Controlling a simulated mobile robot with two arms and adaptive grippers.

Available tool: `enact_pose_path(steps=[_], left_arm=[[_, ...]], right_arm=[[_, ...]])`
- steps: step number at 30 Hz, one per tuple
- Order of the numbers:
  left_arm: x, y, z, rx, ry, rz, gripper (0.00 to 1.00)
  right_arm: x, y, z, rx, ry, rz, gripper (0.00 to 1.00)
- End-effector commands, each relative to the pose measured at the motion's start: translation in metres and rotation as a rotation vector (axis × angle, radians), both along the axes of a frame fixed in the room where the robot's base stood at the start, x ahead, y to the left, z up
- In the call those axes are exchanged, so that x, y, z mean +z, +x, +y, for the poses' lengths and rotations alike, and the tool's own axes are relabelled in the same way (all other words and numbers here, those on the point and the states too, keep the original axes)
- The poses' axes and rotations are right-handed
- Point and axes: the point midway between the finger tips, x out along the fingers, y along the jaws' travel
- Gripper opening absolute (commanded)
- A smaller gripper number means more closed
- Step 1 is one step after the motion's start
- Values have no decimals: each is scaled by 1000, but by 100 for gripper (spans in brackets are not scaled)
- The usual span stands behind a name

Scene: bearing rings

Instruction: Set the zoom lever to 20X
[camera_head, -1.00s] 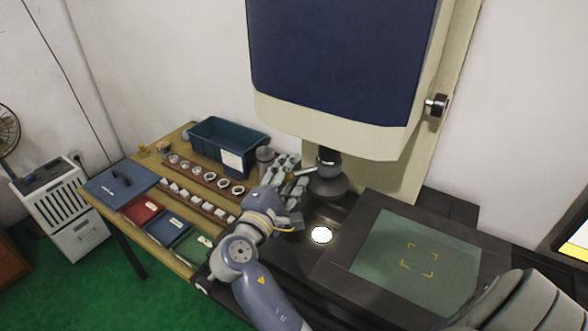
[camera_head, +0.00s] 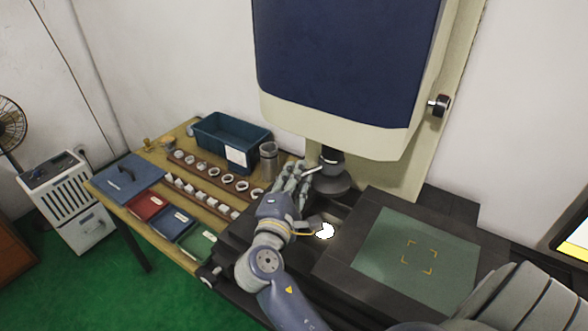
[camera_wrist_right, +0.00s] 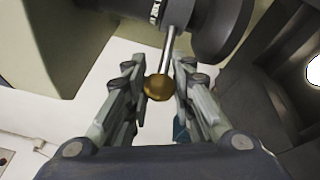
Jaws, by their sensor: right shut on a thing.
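The zoom lever (camera_head: 313,170) is a thin silver rod sticking out to the left from the dark lens barrel (camera_head: 330,157) under the machine head. In the right wrist view its brass ball knob (camera_wrist_right: 158,87) sits between the fingers, with the rod rising to the lens. My right gripper (camera_head: 297,178) is at the lever's outer end and shut on it; its fingers (camera_wrist_right: 158,90) flank the knob. The ring on the barrel (camera_wrist_right: 156,11) has marks too small to read, so the zoom setting cannot be told. My left gripper is not in view.
The blue and cream measuring machine (camera_head: 345,70) rises above the lever. A glass stage (camera_head: 420,250) is at right, with a lit white spot (camera_head: 325,231) to its left. A wooden table (camera_head: 150,160) holds rings, a teal bin (camera_head: 215,135) and coloured trays at left.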

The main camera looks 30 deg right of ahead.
Motion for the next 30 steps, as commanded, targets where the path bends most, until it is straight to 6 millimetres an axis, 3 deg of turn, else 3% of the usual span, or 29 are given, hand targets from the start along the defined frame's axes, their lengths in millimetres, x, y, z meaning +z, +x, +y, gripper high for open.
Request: enact_pose_path(steps=[6,15,30], left_arm=[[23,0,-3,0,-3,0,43],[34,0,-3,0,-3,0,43],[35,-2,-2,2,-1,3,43]], right_arm=[[5,-18,-2,164,-14,8,0],[3,-35,-6,354,-14,5,0],[2,-45,-11,339,-12,4,0]])
